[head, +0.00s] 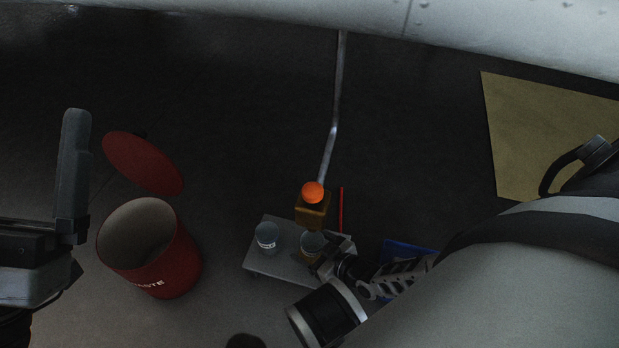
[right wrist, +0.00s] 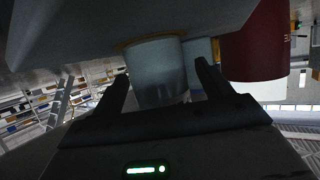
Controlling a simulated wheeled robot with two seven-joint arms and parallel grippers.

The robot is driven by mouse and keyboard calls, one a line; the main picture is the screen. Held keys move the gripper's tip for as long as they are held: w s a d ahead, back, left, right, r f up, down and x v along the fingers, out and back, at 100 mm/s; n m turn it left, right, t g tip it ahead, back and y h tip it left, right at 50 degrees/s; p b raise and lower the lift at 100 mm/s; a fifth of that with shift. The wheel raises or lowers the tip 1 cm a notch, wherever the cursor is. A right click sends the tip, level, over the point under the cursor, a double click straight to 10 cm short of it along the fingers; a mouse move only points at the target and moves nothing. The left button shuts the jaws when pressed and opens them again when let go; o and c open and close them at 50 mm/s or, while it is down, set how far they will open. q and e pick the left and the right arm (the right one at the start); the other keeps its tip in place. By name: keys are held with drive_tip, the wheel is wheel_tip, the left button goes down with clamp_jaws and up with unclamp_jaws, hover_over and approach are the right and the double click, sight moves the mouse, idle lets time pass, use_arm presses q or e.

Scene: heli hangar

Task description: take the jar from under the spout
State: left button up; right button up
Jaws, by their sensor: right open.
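A clear jar (head: 311,243) stands on a small grey stand, just below the brown spout block (head: 312,212) with the orange ball on top. My right gripper (head: 329,262) is at this jar's lower right in the head view and hides part of it. In the right wrist view, where the scene appears upside down, the jar (right wrist: 156,72) lies between the two spread fingers of my right gripper (right wrist: 160,74), with an amber rim at its base. I see no clear finger contact. My left gripper (head: 72,190) is at the left edge, its opening unclear.
A second, labelled jar (head: 266,237) stands to the left on the same stand (head: 288,273). A red waste bin (head: 178,265) with its lid (head: 143,163) beside it is further left. A thin red rod (head: 341,208) and a blue object (head: 405,250) are close on the right.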

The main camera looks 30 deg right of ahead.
drive_tip(key=c, duration=1.1)
use_arm(q)
drive_tip(key=shift+r, duration=0.1)
use_arm(e)
drive_tip(key=shift+r, duration=0.2)
